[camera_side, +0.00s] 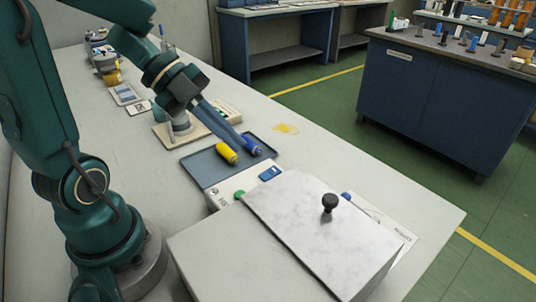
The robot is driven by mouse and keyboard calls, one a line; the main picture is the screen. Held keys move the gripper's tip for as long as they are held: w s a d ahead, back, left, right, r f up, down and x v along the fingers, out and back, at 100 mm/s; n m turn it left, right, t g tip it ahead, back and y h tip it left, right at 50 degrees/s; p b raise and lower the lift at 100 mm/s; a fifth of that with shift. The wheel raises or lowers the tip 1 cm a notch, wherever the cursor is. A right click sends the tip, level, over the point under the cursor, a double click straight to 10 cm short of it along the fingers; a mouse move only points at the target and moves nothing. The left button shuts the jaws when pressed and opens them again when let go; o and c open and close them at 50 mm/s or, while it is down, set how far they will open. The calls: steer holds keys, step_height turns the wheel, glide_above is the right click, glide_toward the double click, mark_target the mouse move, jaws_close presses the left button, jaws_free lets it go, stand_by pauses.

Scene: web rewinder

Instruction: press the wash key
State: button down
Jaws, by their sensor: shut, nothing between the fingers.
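A white machine (210,255) with a pale speckled lid (300,225) and a black knob (329,202) stands on the bench at the front. On its far edge a round green key (239,194) shows beside a small blue panel (270,173). No legible label tells which of these is the wash key. My gripper (238,148) is shut and empty. Its fingers point down over the grey tray, beyond the green key and apart from it.
A yellow cylinder (227,153) and a blue cylinder (251,145) lie at the grey tray (205,173), close to my fingertips. A stand on a wooden base (163,137) is behind. A yellow spill (286,128) marks the bench.

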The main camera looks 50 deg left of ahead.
mark_target(235, 194)
steer(key=shift+f, duration=4.35)
steer(key=shift+f, duration=0.15)
steer(key=shift+f, duration=0.25)
steer(key=shift+f, duration=0.35)
steer(key=shift+r, duration=0.8)
